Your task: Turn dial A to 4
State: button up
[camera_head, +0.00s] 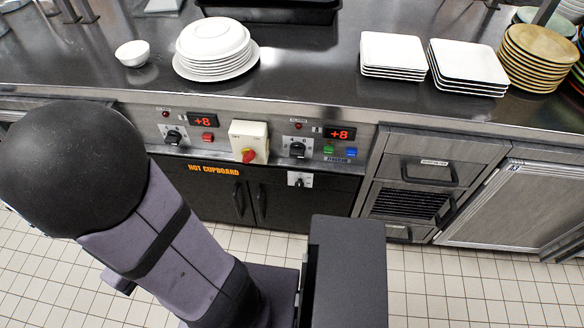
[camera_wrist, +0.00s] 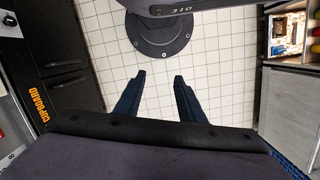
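Two black dials sit on the steel control panel in the head view: a left dial (camera_head: 173,137) and a right dial (camera_head: 297,149). A smaller black knob (camera_head: 300,180) is on a white plate below the right dial. The dial lettering and settings are too small to read, so I cannot tell which one is dial A. My gripper (camera_wrist: 160,77) shows in the wrist view with its two fingers apart and nothing between them. It hangs over the tiled floor, away from the panel. Its fingers do not show in the head view.
Red displays reading +8 (camera_head: 203,118) and (camera_head: 339,133) sit beside the dials. A red-yellow switch on a cream box (camera_head: 249,140) sticks out between them. Plates (camera_head: 213,50) stand on the counter (camera_head: 310,75) above. The hot cupboard doors (camera_head: 280,205) are below.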

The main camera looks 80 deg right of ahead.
jog(key=s+d+f+m+g+y+b, duration=0.1)
jog(key=s+d+f+b, duration=0.2)
jog(key=f, duration=0.4)
jog(key=s+d+f+m+g+y+b, duration=0.1)
jog(key=s+f+m+b, duration=0.1)
jog(key=f+b, duration=0.35)
jog(key=s+d+f+n+g+h+b, duration=0.15)
jog(key=s+d+f+g+b, duration=0.5)
jog(key=s+d+f, duration=0.65)
jog(key=s+d+r+n+g+h, duration=0.25)
jog(key=d+h, duration=0.25)
jog(key=d, duration=0.6)
jog(key=w+d+r+m+h, duration=0.2)
jog(key=d+r+m+h, duration=0.1)
jog(key=d+r, duration=0.3)
jog(key=w+d+r+m+h, duration=0.2)
jog(key=d+r+m+h, duration=0.1)
jog(key=d+r+h, duration=0.3)
jog(key=shift+w+d, duration=0.15)
jog(key=shift+w, duration=0.25)
jog(key=shift+s+d, duration=0.1)
